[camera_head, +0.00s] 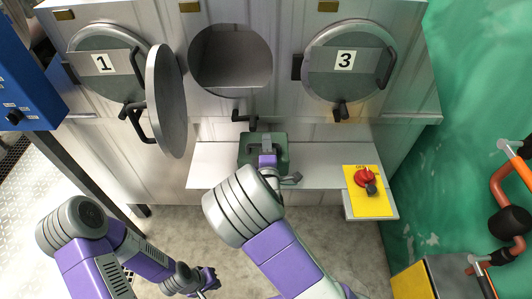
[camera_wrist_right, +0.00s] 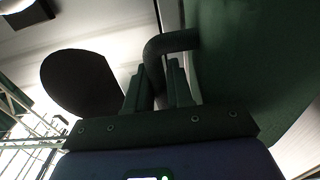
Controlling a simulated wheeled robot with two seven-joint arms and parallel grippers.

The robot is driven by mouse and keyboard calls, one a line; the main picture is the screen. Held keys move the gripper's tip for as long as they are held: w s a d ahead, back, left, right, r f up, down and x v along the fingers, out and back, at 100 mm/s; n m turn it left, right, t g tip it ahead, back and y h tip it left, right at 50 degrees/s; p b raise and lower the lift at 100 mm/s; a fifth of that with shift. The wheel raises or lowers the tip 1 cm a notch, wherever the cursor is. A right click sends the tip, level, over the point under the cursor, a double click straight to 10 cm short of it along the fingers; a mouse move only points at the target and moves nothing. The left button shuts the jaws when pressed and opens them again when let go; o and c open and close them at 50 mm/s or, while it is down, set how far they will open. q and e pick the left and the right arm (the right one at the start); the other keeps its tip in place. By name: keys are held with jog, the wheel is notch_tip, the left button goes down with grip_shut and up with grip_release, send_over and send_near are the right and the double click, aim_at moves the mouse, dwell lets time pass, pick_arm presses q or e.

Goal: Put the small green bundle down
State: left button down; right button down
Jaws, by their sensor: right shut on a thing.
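The small green bundle (camera_head: 282,150), a dark green block with a handle, is over the grey shelf below the middle round opening. My right gripper (camera_head: 266,150) is at it, partly hidden by my wrist. In the right wrist view, my right gripper (camera_wrist_right: 160,75) is shut on the bundle's dark curved handle (camera_wrist_right: 172,42), and the bundle's green side (camera_wrist_right: 255,70) fills the right. Whether its underside touches the shelf is hidden. My left gripper (camera_head: 205,283) is low at the picture's bottom, away from the bundle; its fingers are too small to judge.
The shelf (camera_head: 215,168) has free room left of the bundle. A red knob (camera_head: 365,177) on a yellow plate stands at its right. The middle drum opening (camera_head: 230,65) is dark, with its round door (camera_head: 166,100) swung left. Doors 1 (camera_head: 90,80) and 3 (camera_head: 345,82) look shut.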

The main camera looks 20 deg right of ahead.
notch_tip(320, 180, down, 3)
jog(key=b, duration=0.2)
jog(key=shift+r+b, duration=0.1)
jog(key=shift+b, duration=0.2)
jog(key=shift+w+f+b, duration=0.15)
jog(key=shift+f+b, duration=0.2)
jog(key=c, duration=1)
grip_release()
